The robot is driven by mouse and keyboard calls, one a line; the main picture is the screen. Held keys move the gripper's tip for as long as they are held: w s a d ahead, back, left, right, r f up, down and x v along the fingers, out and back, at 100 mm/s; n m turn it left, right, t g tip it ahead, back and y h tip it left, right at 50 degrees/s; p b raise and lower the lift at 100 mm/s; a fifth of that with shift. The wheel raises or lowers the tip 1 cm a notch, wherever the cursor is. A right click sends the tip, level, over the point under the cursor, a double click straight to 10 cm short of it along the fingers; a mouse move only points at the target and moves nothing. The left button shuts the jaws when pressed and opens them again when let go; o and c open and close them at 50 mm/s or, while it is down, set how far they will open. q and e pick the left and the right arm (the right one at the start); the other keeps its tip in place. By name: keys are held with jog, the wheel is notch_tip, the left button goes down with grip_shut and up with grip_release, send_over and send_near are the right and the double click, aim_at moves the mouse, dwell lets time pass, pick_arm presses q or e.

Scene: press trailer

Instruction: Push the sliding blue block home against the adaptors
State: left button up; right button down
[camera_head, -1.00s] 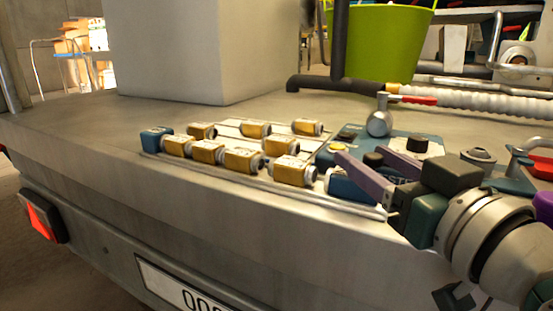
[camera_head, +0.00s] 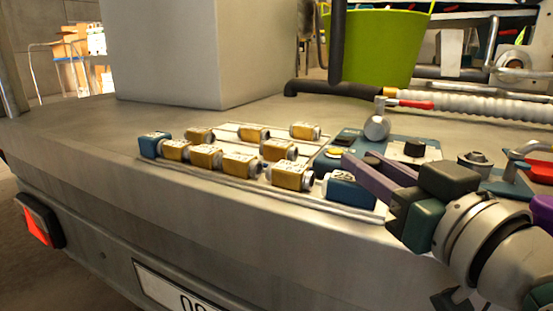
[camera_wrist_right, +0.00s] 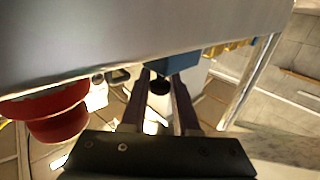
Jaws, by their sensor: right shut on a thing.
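The sliding blue block (camera_head: 350,190) sits at the right end of the front row on the rail, beside the last yellow adaptor (camera_head: 290,177). More yellow adaptors (camera_head: 205,156) with silver ends lie along the row, and a fixed-looking blue block (camera_head: 154,145) stands at its left end. My right gripper (camera_head: 360,165) is just behind and right of the sliding block. In the right wrist view its fingers (camera_wrist_right: 160,92) are shut on a black knob (camera_wrist_right: 160,85), with a blue body (camera_wrist_right: 178,64) right behind. Whether the block touches the adaptor is unclear. My left gripper is out of view.
A blue panel (camera_head: 340,152) with knobs and a metal ball lever (camera_head: 377,127) lies behind the gripper. A ribbed white hose (camera_head: 490,103) and a green bucket (camera_head: 378,45) are further back. A red knob (camera_wrist_right: 50,110) shows in the wrist view.

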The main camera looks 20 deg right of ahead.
aim_at(339, 175)
dwell(0.8)
jog(key=shift+w+a, duration=0.15)
jog(key=shift+w+a+p, duration=0.6)
jog(key=shift+w+a, duration=0.2)
jog(key=shift+w, duration=0.15)
jog(key=shift+w+a, duration=0.25)
jog(key=c, duration=0.7)
grip_release()
jog(key=shift+o, duration=0.2)
